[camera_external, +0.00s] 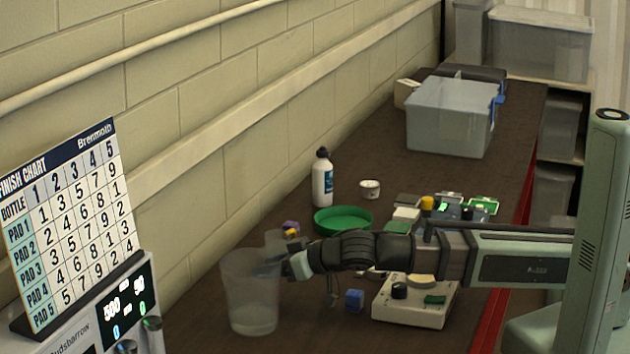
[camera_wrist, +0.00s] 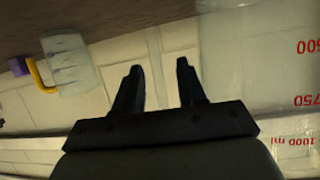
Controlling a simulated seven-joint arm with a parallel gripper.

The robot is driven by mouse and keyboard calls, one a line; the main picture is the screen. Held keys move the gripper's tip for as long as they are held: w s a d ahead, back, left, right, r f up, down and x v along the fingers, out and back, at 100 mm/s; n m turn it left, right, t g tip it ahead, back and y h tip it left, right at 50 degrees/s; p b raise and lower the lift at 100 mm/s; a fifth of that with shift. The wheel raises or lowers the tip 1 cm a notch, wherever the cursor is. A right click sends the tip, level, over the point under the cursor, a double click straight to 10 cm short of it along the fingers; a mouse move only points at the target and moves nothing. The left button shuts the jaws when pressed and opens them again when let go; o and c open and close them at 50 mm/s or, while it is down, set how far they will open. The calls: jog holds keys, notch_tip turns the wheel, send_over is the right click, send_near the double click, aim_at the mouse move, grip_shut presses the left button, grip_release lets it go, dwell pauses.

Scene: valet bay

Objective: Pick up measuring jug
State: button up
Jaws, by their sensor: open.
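The measuring jug (camera_external: 253,300) is a clear, tall, tapered vessel standing upright at the near left of the dark bench. In the wrist view its clear wall (camera_wrist: 275,75) fills the right side, with red volume marks up to 1000 ml. My gripper (camera_external: 272,262) is at the jug's upper right side, near the rim. In the wrist view the two dark fingers (camera_wrist: 160,78) are apart with nothing between them, and the jug is to their right. I cannot tell whether a finger touches the jug.
A clear piece (camera_wrist: 70,62) with yellow and purple parts lies near the wall. A green dish (camera_external: 343,220) and white bottle (camera_external: 322,180) stand behind. A finish chart (camera_external: 75,220) is at left.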

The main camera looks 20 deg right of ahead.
grip_shut()
dwell(0.3)
dwell(0.3)
